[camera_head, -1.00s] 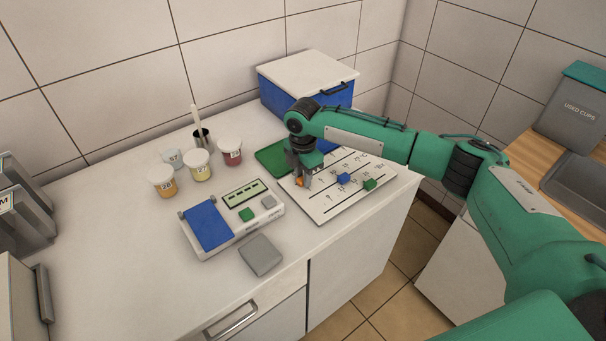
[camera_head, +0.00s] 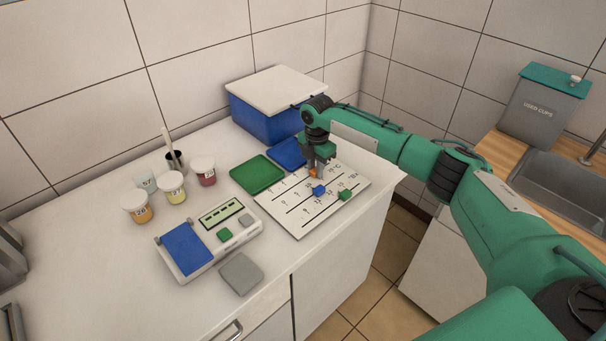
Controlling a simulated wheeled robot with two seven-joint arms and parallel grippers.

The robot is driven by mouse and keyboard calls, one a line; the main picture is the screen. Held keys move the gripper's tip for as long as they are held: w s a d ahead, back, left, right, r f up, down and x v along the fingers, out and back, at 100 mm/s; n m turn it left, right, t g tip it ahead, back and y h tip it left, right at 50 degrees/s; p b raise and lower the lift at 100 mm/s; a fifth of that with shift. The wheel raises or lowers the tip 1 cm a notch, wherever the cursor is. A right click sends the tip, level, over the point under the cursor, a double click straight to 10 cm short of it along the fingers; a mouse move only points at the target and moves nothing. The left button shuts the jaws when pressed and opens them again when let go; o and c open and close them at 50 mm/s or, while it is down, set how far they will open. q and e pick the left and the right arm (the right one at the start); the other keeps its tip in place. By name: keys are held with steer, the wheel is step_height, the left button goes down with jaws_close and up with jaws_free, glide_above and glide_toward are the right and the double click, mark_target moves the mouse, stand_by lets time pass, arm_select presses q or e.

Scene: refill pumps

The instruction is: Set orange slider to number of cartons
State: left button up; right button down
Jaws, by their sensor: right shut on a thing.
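The white slider board (camera_head: 298,226) lies on the counter with several dark tracks and small printed numbers. The orange slider (camera_head: 313,174) is mostly hidden under my right gripper (camera_head: 316,171), which comes from above and is shut on it. The orange slider sits along the back track. A blue slider (camera_head: 318,190) and a green slider (camera_head: 345,195) stand on the tracks nearer the front. No cartons can be made out; the blue box (camera_head: 262,118) has its white lid (camera_head: 276,88) on. My left gripper is not in view.
Labelled cups (camera_head: 137,207) and a metal holder (camera_head: 175,162) stand further left. A grey block (camera_head: 241,273) lies in front.

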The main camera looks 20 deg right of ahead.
steer(key=c, duration=1.2)
jaws_free()
steer(key=shift+c, duration=0.2)
steer(key=shift+r, duration=0.15)
step_height(320, 180, up, 14)
steer(key=b, duration=0.2)
steer(key=shift+f, duration=0.2)
steer(key=shift+f, duration=0.1)
